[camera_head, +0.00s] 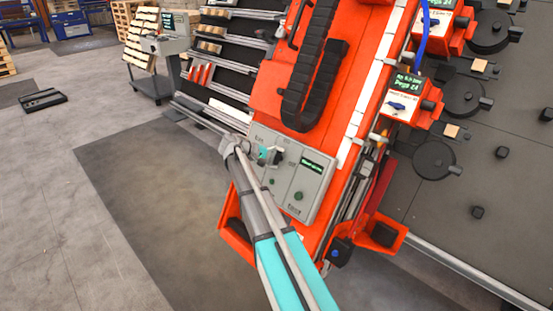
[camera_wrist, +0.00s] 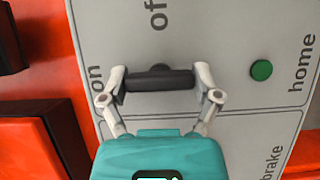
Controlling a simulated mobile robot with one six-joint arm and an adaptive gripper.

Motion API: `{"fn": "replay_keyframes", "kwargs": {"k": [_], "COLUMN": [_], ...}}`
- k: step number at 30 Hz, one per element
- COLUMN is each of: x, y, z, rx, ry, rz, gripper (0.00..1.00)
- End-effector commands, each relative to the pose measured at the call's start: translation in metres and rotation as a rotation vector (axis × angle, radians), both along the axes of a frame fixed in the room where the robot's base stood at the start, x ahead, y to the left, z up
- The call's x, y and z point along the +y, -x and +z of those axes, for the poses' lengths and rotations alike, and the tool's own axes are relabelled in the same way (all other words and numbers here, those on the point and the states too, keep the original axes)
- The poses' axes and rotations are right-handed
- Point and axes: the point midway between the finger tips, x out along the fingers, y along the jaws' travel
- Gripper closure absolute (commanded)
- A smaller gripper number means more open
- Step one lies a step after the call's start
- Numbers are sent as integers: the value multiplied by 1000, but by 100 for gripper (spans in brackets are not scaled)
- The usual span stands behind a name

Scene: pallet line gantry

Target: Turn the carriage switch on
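The carriage switch (camera_wrist: 160,80) is a dark bar-shaped handle on a grey panel. In the wrist view it lies level across the picture, with "off" printed above and "on" at the left. My gripper (camera_wrist: 158,84) has one finger at each end of the bar, and both fingertips appear to touch it. In the head view the grey control panel (camera_head: 317,208) sits on the orange carriage (camera_head: 268,92), and my gripper (camera_head: 266,155) is at its upper left. My gripper partly hides the switch there.
A green round button (camera_wrist: 261,70) beside "home" is right of the switch; "brake" is printed below it. The panel has a small display (camera_head: 311,164). Boxes with blue knobs (camera_head: 397,106) stand at the right.

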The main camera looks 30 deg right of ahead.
Motion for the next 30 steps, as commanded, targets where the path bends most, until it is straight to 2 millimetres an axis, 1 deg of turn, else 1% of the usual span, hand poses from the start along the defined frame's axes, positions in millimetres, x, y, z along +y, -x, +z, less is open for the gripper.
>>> {"fn": "replay_keyframes", "kwargs": {"k": [1, 2, 3, 20, 26, 30], "x": [0, 0, 0, 0, 1, 1], "y": [0, 0, 0, 0, 0, 0], "z": [0, 0, 0, -1, -2, -3], "rx": [0, 0, 1, 18, 76, 144], "ry": [0, 0, 0, 5, 26, 51], "rz": [-1, 0, 0, 11, 44, 83], "gripper": [7, 2, 0, 0, 0, 0]}}
